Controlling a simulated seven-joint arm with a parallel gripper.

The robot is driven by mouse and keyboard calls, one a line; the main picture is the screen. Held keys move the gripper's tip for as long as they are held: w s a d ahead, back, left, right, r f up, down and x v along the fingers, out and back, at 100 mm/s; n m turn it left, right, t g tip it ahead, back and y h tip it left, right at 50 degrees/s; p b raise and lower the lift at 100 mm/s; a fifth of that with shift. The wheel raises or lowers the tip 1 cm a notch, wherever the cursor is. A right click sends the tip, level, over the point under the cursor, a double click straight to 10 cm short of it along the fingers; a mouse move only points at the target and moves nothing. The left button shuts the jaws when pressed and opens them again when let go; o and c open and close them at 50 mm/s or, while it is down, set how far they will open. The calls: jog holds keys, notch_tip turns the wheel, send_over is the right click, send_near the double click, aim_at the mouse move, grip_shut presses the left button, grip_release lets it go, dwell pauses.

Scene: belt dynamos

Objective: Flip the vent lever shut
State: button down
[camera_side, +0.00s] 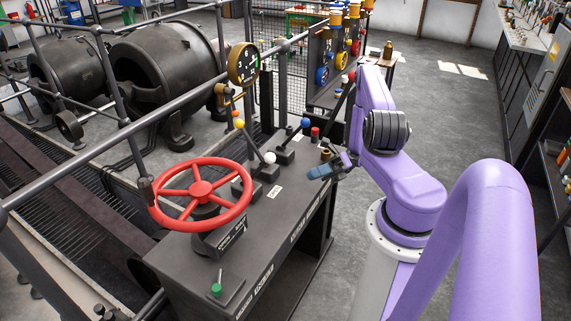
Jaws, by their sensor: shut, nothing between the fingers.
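Several knobbed levers stand on the dark control desk (277,225), and I cannot tell from their labels which is the vent lever. One has a white knob (270,158), one a blue knob (304,122) and one a yellow knob (239,124); their rods lean at different angles. A short lever with a green knob (216,289) is at the desk's near end. My gripper (316,173) is shut and empty. It appears over the desk's right edge, to the right of the white knob and apart from it.
A large red handwheel (201,195) stands on the desk left of the levers. A round gauge (243,64) rises behind them. A grey handrail (122,132) runs along the left side, before the dark dynamos (165,70). Open floor (449,120) lies to the right.

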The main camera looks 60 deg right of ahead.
jog(key=shift+s+d+f+m+t+h, duration=0.55)
jog(key=shift+m+t+h, duration=0.65)
jog(key=shift+m+t, duration=0.95)
jog(key=shift+s+d+f+m+t+h, duration=0.25)
jog(key=shift+d+f+m+t+h, duration=0.7)
jog(key=shift+m+t, duration=1.15)
jog(key=shift+s+d+f+m+t+h, duration=0.15)
jog(key=shift+s+f+m+t+h, duration=0.35)
jog(key=shift+m+t+h, duration=1.55)
jog(key=shift+w+t+y, duration=0.2)
jog(key=shift+t+y, duration=0.1)
jog(key=shift+y, duration=0.5)
jog(key=x, duration=1.4)
jog(key=shift+n, duration=0.3)
jog(key=shift+h, duration=0.3)
jog(key=w+r+m+g+h, duration=0.2)
jog(key=w+g, duration=0.1)
jog(key=w, duration=0.6)
jog(key=w+r+m+g+h, duration=0.2)
jog(key=w+m+g, duration=0.1)
jog(key=w, duration=0.7)
jog(key=shift+r+h, duration=0.25)
jog(key=shift+h, duration=0.05)
